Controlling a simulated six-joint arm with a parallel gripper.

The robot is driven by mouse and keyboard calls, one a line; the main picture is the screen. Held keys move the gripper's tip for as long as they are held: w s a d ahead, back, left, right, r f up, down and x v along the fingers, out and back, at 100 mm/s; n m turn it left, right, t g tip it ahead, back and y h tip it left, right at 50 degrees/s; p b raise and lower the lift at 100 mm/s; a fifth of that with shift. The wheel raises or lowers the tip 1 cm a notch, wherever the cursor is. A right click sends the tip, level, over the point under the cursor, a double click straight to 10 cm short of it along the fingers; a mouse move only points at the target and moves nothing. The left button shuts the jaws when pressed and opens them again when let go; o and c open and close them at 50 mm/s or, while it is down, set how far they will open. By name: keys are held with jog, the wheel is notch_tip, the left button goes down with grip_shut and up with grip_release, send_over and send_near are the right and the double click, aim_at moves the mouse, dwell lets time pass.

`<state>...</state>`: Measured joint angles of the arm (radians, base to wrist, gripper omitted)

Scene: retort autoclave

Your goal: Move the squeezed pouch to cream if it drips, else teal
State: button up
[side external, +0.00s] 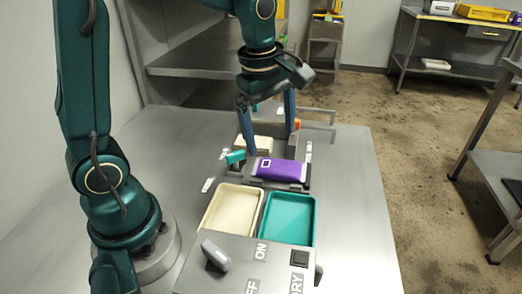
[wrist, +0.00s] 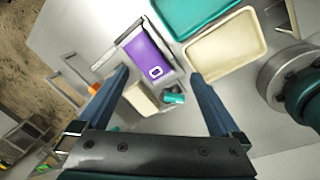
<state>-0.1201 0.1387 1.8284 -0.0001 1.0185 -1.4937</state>
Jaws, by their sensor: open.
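A purple pouch (side external: 280,170) with a white square mark lies on a grey fixture on the steel table; it also shows in the wrist view (wrist: 147,57). My gripper (side external: 268,128) is open and empty, above and behind the pouch, with its blue fingers apart. The cream tray (side external: 208,236) and the teal tray (side external: 315,222) stand side by side in front of the pouch. Both trays look empty, and they show in the wrist view as cream (wrist: 262,22) and teal (wrist: 157,8). I cannot see any drip from the pouch.
A cream block (side external: 256,140) and a teal-handled part (side external: 235,157) sit by the fixture. A control box (side external: 240,265) with a lever and labels stands in front of the trays. A metal rail frame (side external: 318,112) stands behind. The table's right side is clear.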

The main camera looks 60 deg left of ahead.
jog(key=s+d+r+m+t, duration=0.1)
jog(key=s+m+t, duration=0.1)
jog(key=s+m, duration=0.4)
jog(key=s+d+r+m+t, duration=0.1)
jog(key=s+m, duration=0.5)
jog(key=m, duration=0.6)
jog(key=shift+d+r+t, duration=0.25)
jog(key=shift+d+t, duration=0.15)
jog(key=shift+d, duration=0.3)
jog(key=shift+m, duration=0.4)
